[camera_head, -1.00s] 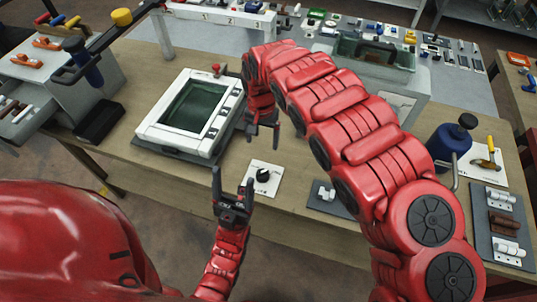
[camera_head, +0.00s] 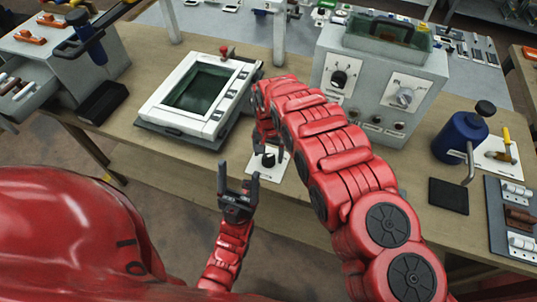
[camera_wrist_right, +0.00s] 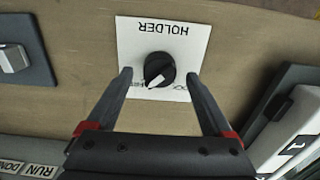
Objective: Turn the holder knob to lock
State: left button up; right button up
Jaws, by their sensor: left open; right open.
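The holder knob (camera_wrist_right: 159,70) is a round black knob with a white pointer, on a white plate (camera_wrist_right: 197,36) marked HOLDER. In the right wrist view the word is upside down and the pointer aims down and left. My right gripper (camera_wrist_right: 159,76) is open, one fingertip on each side of the knob, with gaps showing. In the head view the knob (camera_head: 268,160) lies under my right gripper (camera_head: 267,142), partly hidden by it. My left gripper (camera_head: 238,186) is open and empty, in front of the plate.
A white device with a dark screen (camera_head: 196,91) stands left of the plate. A grey box with dials (camera_head: 372,98) stands behind my right arm. A blue canister (camera_head: 458,138) and a dark pad (camera_head: 448,195) are at the right. The table's front edge is close.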

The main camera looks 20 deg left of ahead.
jog(key=shift+f, duration=0.75)
grip_shut()
